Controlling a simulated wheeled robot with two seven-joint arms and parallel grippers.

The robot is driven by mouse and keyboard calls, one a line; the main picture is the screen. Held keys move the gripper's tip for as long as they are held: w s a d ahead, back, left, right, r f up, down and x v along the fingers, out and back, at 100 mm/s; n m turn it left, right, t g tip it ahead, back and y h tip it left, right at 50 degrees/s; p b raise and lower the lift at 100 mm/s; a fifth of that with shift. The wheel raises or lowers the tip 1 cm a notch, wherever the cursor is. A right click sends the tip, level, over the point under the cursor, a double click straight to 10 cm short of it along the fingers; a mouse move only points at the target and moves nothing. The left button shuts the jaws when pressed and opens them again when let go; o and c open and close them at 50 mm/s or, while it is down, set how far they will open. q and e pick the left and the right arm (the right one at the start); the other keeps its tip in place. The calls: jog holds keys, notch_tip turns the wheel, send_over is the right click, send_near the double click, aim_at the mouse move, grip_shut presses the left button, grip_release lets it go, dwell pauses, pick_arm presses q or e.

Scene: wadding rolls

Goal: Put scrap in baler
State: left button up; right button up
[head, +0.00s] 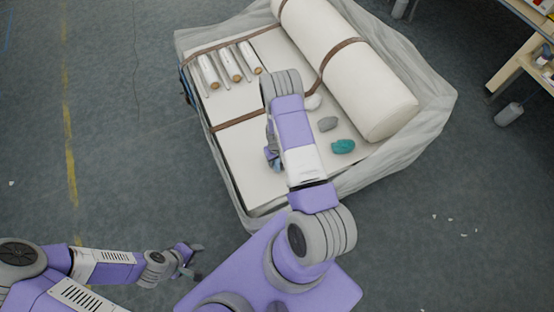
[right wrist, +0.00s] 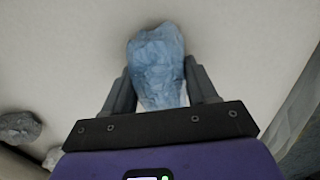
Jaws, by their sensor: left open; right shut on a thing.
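A crumpled light-blue scrap (right wrist: 157,62) is between the fingers of my right gripper (right wrist: 160,85), which is shut on it, over a pale surface. In the head view a bit of blue (head: 272,156) shows beside my right arm, which hides most of that gripper. A teal scrap (head: 343,146), a grey scrap (head: 327,124) and a white scrap (head: 313,102) lie on the white slabs, beside the large roll. My left gripper (head: 194,262) is open and empty over the floor at lower left. No separate baler is clearly recognisable.
The white slabs (head: 233,160) and large white roll (head: 350,70) sit in a clear plastic wrap (head: 425,105) with brown straps. Several wrapped small rolls (head: 229,65) lie at upper left. A wooden shelf (head: 518,62) stands at far right.

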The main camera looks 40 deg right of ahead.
jog(key=o, duration=1)
jog(key=shift+o, duration=0.2)
